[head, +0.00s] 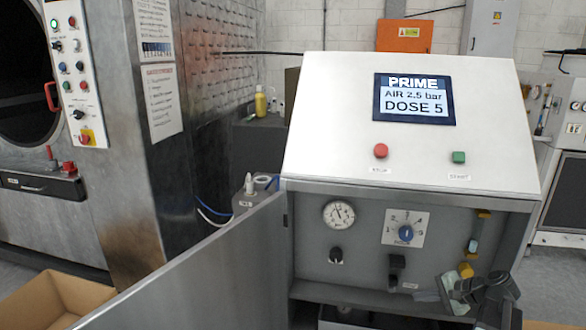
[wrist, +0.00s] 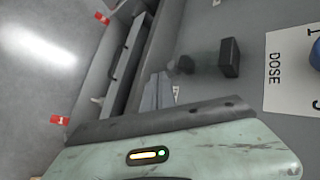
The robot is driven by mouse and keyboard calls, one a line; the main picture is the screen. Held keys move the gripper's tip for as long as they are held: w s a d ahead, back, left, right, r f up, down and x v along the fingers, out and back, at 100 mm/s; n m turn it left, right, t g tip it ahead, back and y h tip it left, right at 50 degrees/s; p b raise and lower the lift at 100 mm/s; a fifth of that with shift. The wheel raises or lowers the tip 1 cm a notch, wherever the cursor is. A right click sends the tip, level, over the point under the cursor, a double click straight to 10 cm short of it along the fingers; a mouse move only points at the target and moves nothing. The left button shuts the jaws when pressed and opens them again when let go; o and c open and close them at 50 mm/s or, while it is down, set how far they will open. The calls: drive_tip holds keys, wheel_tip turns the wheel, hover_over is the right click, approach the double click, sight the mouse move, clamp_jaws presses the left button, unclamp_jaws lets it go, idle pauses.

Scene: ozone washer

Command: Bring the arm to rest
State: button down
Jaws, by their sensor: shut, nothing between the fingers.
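My gripper (head: 428,296) is at the lower right of the head view, in front of the lower panel of the console (head: 310,255). Its fingers are together with nothing between them. In the wrist view my gripper (wrist: 157,88) points up the picture, its pale green body across the bottom. A black lever or valve (head: 397,268) on the panel is close to the fingertips; it also shows in the wrist view (wrist: 230,57). They look apart, though the exact gap is unclear. The blue dose knob (head: 406,233) is above and to the right of the lever's left side.
The console screen (head: 414,99) reads PRIME, AIR 2.5 bar, DOSE 5. A red button (head: 381,150) and green button (head: 459,157) sit below it. An open grey door (head: 200,285) extends left. A gauge (head: 339,214) is on the panel. A cardboard box (head: 50,300) stands lower left.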

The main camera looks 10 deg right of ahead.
drive_tip(key=s+a+f+n+g+h, duration=0.1)
drive_tip(key=a+f+n+g+h, duration=0.3)
drive_tip(key=a, duration=0.7)
drive_tip(key=s+a+f+n+g, duration=0.2)
drive_tip(key=a+n, duration=0.3)
drive_tip(key=a, duration=0.6)
drive_tip(key=s+a+f+n+g+h, duration=0.15)
drive_tip(key=a+n, duration=0.35)
drive_tip(key=a, duration=0.7)
wheel_tip(320, 180, up, 24)
drive_tip(key=w+p, duration=0.1)
drive_tip(key=p, duration=2.4)
drive_tip(key=shift+d+g, duration=0.4)
drive_tip(key=shift+g, duration=0.05)
drive_tip(key=shift+s, duration=0.1)
